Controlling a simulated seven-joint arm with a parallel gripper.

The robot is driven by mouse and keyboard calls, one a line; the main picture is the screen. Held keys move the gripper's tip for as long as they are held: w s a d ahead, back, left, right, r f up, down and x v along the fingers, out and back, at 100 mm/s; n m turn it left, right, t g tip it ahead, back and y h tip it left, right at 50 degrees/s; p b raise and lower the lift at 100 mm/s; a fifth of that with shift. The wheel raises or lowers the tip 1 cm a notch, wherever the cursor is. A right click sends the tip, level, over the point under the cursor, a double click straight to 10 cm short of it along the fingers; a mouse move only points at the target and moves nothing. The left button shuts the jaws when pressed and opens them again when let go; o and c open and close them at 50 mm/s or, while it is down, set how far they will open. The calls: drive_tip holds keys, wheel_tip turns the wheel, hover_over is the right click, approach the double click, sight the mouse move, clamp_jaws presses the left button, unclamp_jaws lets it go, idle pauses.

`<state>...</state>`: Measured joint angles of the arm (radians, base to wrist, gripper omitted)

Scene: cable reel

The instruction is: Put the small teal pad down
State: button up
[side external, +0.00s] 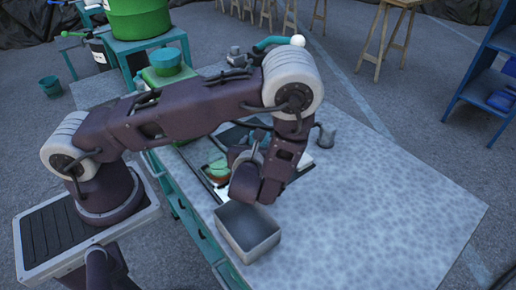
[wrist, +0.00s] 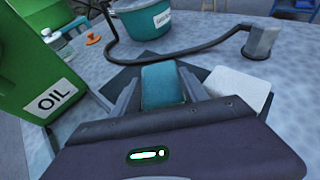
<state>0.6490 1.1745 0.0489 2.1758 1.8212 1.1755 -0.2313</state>
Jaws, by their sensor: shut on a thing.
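The small teal pad (wrist: 163,86) is between the two fingers of my gripper (wrist: 160,90) in the wrist view. My gripper is shut on it. Below and beyond the pad, a dark flat square (wrist: 128,78) lies on the grey speckled table. I cannot tell whether the pad touches anything beneath it. In the side view, my wrist hangs over the table beside an open grey box (side external: 248,232); my fingertips and the pad are not clear there.
A green can marked OIL (wrist: 40,75) stands close on the left in the wrist view. A pale block (wrist: 240,88) is on the right. A labelled teal tub (wrist: 150,20) and a grey fitting (wrist: 262,40) with a dark cable stand beyond. The table's right part (side external: 400,215) is clear.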

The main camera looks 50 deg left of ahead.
drive_tip(key=shift+f, duration=1)
drive_tip(key=shift+s+f, duration=0.1)
drive_tip(key=shift+f, duration=0.6)
drive_tip(key=o, duration=1.4)
drive_tip(key=shift+d, duration=0.1)
drive_tip(key=shift+r, duration=0.1)
drive_tip(key=shift+s+d+r, duration=0.45)
drive_tip(key=shift+d+r, duration=0.1)
drive_tip(key=shift+r, duration=0.1)
drive_tip(key=shift+s+d+r, duration=0.45)
drive_tip(key=shift+d+r, duration=0.05)
drive_tip(key=shift+r, duration=0.1)
wheel_tip(320, 180, up, 7)
drive_tip(key=shift+a+f, duration=0.1)
drive_tip(key=shift+a, duration=0.05)
